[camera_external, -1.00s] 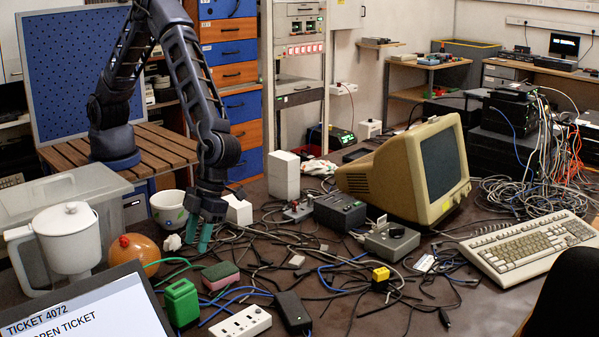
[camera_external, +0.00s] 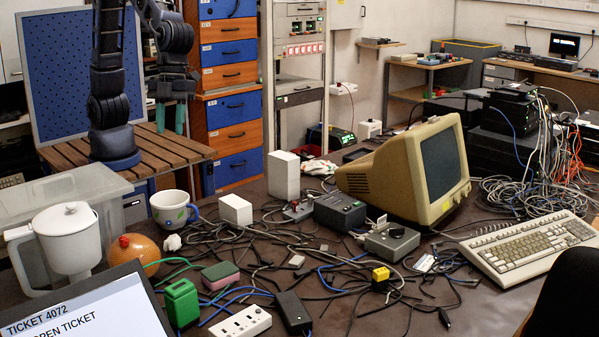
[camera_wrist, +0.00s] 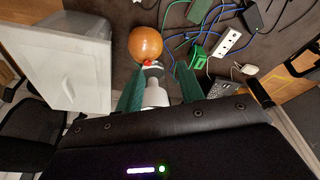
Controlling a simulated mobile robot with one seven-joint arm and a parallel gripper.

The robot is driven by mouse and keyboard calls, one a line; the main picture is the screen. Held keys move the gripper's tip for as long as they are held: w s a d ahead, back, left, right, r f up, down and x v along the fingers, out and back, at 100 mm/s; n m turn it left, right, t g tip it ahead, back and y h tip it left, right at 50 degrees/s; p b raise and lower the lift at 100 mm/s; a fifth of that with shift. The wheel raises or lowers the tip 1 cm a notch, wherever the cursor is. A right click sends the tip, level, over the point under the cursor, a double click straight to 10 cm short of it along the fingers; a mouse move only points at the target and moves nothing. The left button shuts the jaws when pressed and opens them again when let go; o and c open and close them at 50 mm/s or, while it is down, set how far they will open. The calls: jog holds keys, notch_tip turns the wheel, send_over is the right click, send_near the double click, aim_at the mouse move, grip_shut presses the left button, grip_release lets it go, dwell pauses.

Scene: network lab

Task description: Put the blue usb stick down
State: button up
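My gripper (camera_external: 170,125) is raised at the left, near the drawers and well above the table. Its two teal fingers are apart with nothing between them. In the wrist view my gripper (camera_wrist: 158,68) also shows spread fingers, with the white jug (camera_wrist: 156,94) visible in the gap, farther below. I cannot make out a blue usb stick in either view; small things among the cables are too small to tell.
The dark table (camera_external: 350,310) is strewn with cables. A cup (camera_external: 172,208), an orange ball (camera_external: 136,254), a white box (camera_external: 236,209) and a green case (camera_external: 181,303) stand at the left. An old monitor (camera_external: 405,175) and a keyboard (camera_external: 532,246) are at the right.

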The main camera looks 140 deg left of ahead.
jog(key=s+a+r+n, duration=0.2)
jog(key=s+r+n, duration=0.1)
jog(key=s+r, duration=0.55)
jog(key=s+a+n+t, duration=0.1)
jog(key=s+a+n, duration=0.1)
jog(key=s, duration=0.7)
jog(key=s+a+n+t+y, duration=0.1)
jog(key=s+n, duration=0.3)
jog(key=s, duration=0.6)
jog(key=s+a+n+t+y, duration=0.1)
jog(key=s+a+n, duration=0.1)
jog(key=s, duration=0.7)
jog(key=shift+s+a+r+n, duration=0.25)
jog(key=shift+s+a+n, duration=0.1)
jog(key=shift+n, duration=0.15)
